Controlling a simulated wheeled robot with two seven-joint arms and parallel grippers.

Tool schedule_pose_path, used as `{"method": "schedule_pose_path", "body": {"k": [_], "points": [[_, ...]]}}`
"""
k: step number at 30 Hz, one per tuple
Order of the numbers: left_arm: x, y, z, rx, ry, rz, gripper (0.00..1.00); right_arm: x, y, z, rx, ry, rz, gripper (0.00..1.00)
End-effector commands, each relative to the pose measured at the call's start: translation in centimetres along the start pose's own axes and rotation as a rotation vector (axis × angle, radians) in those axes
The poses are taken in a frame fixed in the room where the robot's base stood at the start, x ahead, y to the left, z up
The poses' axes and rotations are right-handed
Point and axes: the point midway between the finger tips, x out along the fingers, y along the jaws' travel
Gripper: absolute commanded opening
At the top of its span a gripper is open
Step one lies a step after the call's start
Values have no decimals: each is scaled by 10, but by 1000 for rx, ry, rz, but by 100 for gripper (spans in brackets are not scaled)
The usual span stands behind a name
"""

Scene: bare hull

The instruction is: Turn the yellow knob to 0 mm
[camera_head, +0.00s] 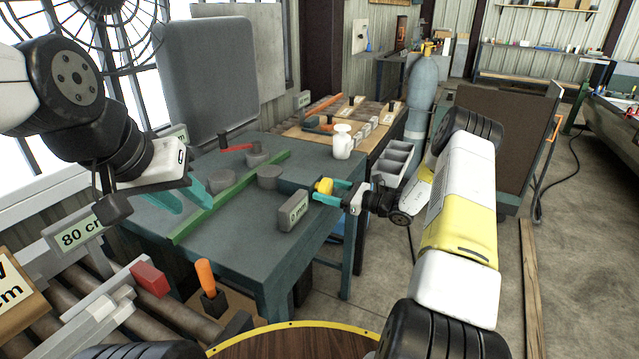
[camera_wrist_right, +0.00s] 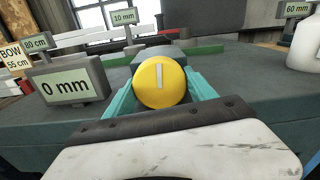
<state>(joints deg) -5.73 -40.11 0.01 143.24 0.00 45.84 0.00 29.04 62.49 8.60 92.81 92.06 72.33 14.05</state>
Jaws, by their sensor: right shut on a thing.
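The yellow knob (camera_head: 323,186) sits at the near right edge of the green-grey table. In the right wrist view the yellow knob (camera_wrist_right: 160,82) faces me, with a pale pointer line near upright on its face. My right gripper (camera_head: 328,191) is shut on the knob, one teal finger on each side. A "0 mm" sign (camera_head: 293,211) stands left of the knob; it also shows in the right wrist view (camera_wrist_right: 68,88). A "10 mm" sign (camera_wrist_right: 124,17) stands farther back. My left gripper (camera_head: 186,196) is open and empty over the table's left part, its fingers apart.
The table (camera_head: 235,230) carries a green bar (camera_head: 225,199), grey round blocks (camera_head: 270,176), a red-handled tool (camera_head: 238,148) and a white bottle (camera_head: 342,141). A "60 mm" sign (camera_wrist_right: 297,9) stands behind. A roller bench with an "80 cm" sign (camera_head: 80,236) lies at near left.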

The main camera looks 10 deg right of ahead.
Motion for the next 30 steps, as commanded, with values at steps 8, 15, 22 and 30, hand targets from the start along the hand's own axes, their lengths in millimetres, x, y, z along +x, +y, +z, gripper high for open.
{"method": "schedule_pose_path", "body": {"k": [8,15,22,30], "points": [[0,0,0,0,0,0,36,0,0,0,-120,0,-1,24],[0,0,0,0,0,0,36,0,0,0,-120,1,-1,70],[0,0,0,0,0,0,36,0,0,0,-118,0,-1,86],[0,0,0,0,0,0,36,-9,-1,0,-117,1,-2,86]]}}
